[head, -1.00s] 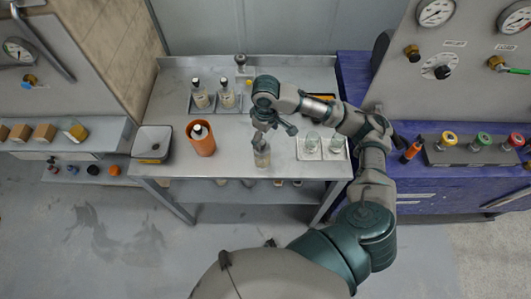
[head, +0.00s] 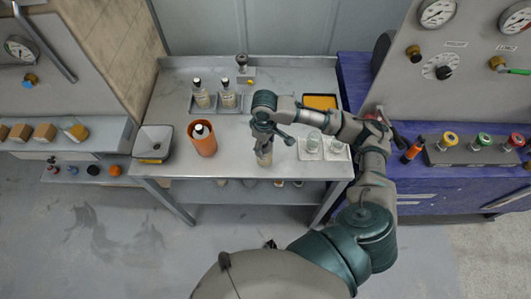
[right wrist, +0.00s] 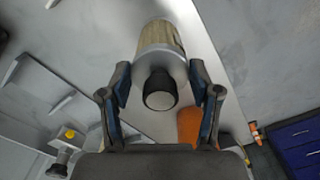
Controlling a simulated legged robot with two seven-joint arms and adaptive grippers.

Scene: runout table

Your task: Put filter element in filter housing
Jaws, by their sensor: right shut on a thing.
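My right gripper (head: 264,134) points down near the front edge of the steel table. It is shut on a pale, beige-streaked cylinder, which I take to be the filter element (head: 265,157). In the right wrist view this filter element (right wrist: 162,45) has a grey end and a black knob between the fingers (right wrist: 160,90). I cannot tell whether its lower end touches anything. The filter housing is not clearly identifiable. An orange cylinder (head: 206,148) with a black-capped pale thing inside stands to the left of the gripper. My left gripper is not in view.
Two clear glasses (head: 313,143) stand on white mats at the right. Two bottles (head: 201,96) stand in a rack at the back left. The table's middle is mostly clear.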

